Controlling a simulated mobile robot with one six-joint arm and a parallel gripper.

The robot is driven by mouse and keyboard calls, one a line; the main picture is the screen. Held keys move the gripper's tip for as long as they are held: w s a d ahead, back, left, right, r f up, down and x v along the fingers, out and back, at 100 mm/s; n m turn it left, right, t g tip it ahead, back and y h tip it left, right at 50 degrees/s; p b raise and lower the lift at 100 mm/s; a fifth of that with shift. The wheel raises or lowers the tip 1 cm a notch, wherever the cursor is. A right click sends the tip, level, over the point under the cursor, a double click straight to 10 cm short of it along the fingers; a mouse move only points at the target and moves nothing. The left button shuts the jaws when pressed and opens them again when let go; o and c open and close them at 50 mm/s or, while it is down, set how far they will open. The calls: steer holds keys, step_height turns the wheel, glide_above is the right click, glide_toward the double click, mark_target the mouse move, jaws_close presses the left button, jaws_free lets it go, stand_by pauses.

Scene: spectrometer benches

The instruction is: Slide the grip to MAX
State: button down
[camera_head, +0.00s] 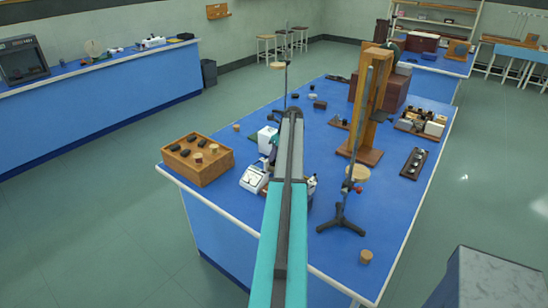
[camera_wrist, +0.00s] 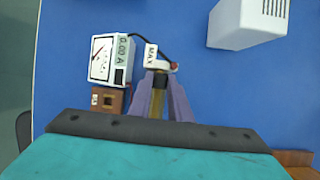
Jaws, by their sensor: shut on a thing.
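In the wrist view, my gripper (camera_wrist: 160,86) points down at the bench, its two purple fingers closed around a small dark, brownish grip (camera_wrist: 159,80) that is mostly hidden between them. A white label reading MAX (camera_wrist: 151,55) is just beyond the fingertips. A white ammeter (camera_wrist: 112,57) with a dial and a 0.00 A display stands left of the label. In the head view, a white meter (camera_head: 253,179) shows left of my arm, and the arm hides my fingers and the grip.
A white vented box (camera_wrist: 250,22) stands at the upper right of the wrist view. On the blue bench (camera_head: 400,220), a wooden tray (camera_head: 195,174) is at the left, and a stand on a black tripod foot (camera_head: 341,224) and a wooden frame (camera_head: 362,155) are at the right.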

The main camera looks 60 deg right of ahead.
steer(key=c, duration=1.6)
jaws_free()
steer(key=shift+w, duration=0.5)
steer(key=shift+c, duration=0.2)
steer(key=shift+s, duration=0.1)
steer(key=shift+s, duration=0.1)
steer(key=shift+r, duration=0.1)
steer(key=shift+b+v, duration=0.35)
steer(key=shift+v, duration=0.4)
steer(key=b+v, duration=0.3)
steer(key=v, duration=0.9)
